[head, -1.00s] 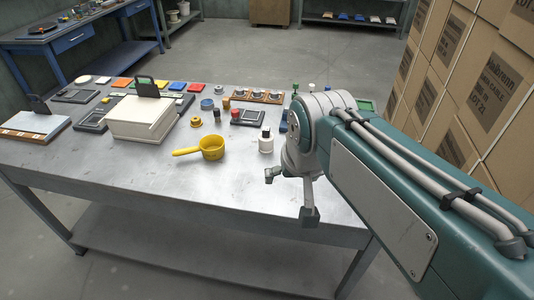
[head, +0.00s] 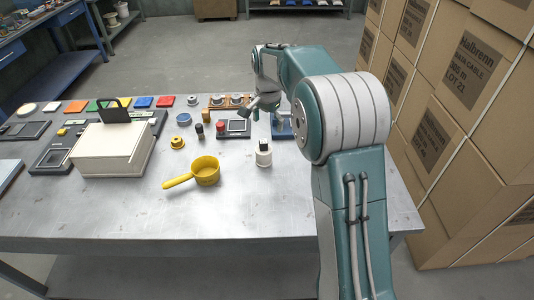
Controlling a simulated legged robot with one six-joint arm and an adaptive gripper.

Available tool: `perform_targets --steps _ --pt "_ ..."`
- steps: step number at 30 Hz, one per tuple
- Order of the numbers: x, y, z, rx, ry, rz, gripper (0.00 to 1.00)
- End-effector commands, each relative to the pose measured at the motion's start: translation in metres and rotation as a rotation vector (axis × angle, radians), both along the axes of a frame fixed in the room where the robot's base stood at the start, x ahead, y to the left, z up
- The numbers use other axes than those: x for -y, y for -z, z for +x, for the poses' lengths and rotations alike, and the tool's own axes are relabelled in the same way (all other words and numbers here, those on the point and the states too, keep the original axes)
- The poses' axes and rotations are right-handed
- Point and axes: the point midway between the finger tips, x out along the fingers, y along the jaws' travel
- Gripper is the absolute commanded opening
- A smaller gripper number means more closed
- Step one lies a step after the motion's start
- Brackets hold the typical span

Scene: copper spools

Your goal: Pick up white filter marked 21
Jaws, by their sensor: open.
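A white cylinder with a dark top (head: 263,155) stands upright on the grey metal table (head: 270,210), right of the yellow pan. No mark 21 can be read on it or on anything else, so I cannot tell whether it is the filter. My gripper (head: 262,108) is open near the back of the table, beyond the white cylinder and apart from it. It is close to the wooden rack and a blue item; my arm hides part of the table's right back. I see nothing held between the fingers.
A yellow pan (head: 206,171) lies left of the white cylinder. A cream box (head: 112,150) stands farther left. A wooden rack (head: 238,111) with round pieces is at the back. Cardboard boxes (head: 460,120) stack on the right. The table's front is clear.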

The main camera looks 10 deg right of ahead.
Motion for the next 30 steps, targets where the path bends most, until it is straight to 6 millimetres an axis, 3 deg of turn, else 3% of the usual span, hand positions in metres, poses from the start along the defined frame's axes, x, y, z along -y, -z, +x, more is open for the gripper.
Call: perform_targets --steps 12,20,27,30 --pt "-0.001 0.054 0.006 -0.013 0.015 0.001 1.00" --pt "0.000 0.073 0.007 -0.011 0.015 0.001 1.00" --pt "-0.001 0.109 0.011 -0.011 0.014 0.000 1.00" --pt "0.000 0.115 0.011 -0.010 0.013 -0.001 1.00"
